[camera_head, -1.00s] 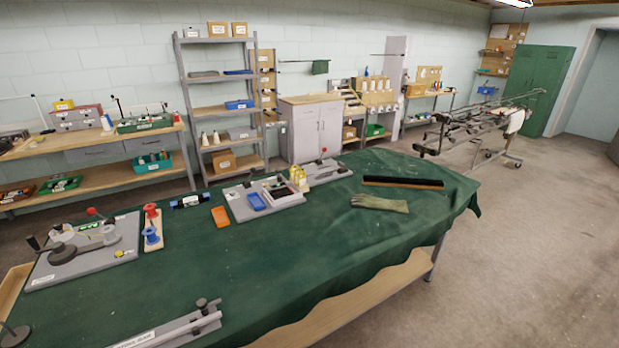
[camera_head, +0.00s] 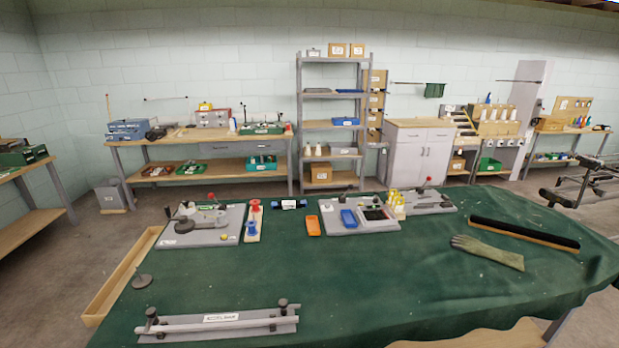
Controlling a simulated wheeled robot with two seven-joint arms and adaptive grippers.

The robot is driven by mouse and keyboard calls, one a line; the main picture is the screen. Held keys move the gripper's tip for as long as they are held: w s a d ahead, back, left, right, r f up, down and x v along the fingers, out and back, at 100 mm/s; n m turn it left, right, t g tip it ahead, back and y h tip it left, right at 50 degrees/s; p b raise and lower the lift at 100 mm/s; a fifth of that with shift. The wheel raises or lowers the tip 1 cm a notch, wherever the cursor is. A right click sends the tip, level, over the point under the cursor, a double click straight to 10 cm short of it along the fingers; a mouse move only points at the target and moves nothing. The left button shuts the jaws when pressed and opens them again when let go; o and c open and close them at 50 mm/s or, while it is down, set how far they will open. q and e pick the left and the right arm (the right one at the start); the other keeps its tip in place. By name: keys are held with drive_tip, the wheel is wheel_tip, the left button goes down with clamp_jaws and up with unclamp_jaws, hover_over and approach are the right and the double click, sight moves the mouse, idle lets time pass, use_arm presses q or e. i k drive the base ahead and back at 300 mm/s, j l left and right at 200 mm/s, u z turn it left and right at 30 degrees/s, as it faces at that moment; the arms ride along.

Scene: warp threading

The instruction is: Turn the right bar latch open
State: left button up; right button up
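A grey plate with a long bar (camera_head: 220,324) and a white label lies near the front of the green-covered table. A dark knobbed latch, the right one (camera_head: 283,303), stands at the bar's right end. A similar dark latch (camera_head: 152,314) stands at its left end. Both are small here, and I cannot tell whether either is turned open or shut. Neither of my grippers shows in the head view.
The green-covered table (camera_head: 340,290) is clear around the bar. Behind are a grey fixture board (camera_head: 205,232), red and blue spools (camera_head: 251,228), an orange block (camera_head: 313,226) and a grey tray board (camera_head: 345,230). A glove (camera_head: 490,250) and brush (camera_head: 525,234) lie right.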

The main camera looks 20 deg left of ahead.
sight(151, 312)
drive_tip(key=k+u, duration=0.2)
drive_tip(key=u, duration=1.85)
